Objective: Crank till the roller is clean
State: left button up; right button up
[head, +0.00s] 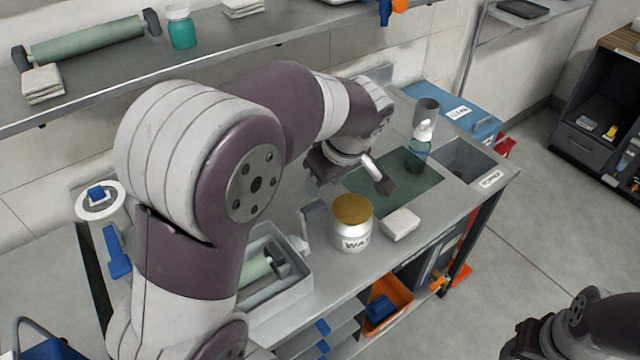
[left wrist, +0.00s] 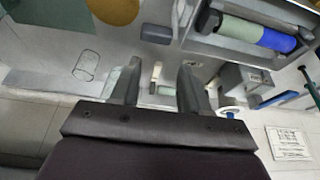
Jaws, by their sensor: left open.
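The ink unit is a grey tray (head: 300,291) on the bench, partly hidden behind my left arm. Its pale green roller (head: 257,270) shows only in part. In the left wrist view the roller (left wrist: 240,29) is pale green at one end and blue at the other. A grey crank handle (head: 312,212) stands up beside the tray. My left gripper (head: 347,180) is above the bench, behind and right of the crank. Its fingers are apart with nothing between them in the left wrist view (left wrist: 157,88). My right gripper (head: 520,340) is at the bottom right; its fingers are unclear.
A white jar (head: 351,236) with a brown lid stands close right of the crank, beside a white cloth stack (head: 400,223). A shelf (head: 250,50) runs behind.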

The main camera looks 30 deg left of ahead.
pick_arm(q)
jog(key=a+r+g+p, duration=0.1)
jog(key=a+p, duration=0.1)
jog(key=p, duration=0.1)
jog(key=a+r+n+g+p, duration=0.1)
jog(key=a+p, duration=0.1)
jog(key=p, duration=0.1)
jog(key=a+r+n+g+p, duration=0.1)
jog(key=a+p, duration=0.1)
jog(key=p, duration=0.1)
jog(key=shift+r, duration=0.35)
grip_shut()
jog(key=a+f+m+g+h+p, duration=0.3)
jog(key=a+f+m+h+p, duration=0.45)
jog(key=p, duration=0.75)
jog(key=d+f+m+t+b, duration=0.2)
jog(key=d+f+m+b, duration=0.2)
jog(key=f+m, duration=0.6)
jog(key=shift+w+d+m+h+b, duration=0.4)
jog(key=shift+m+b, duration=0.25)
jog(key=shift+m, duration=0.7)
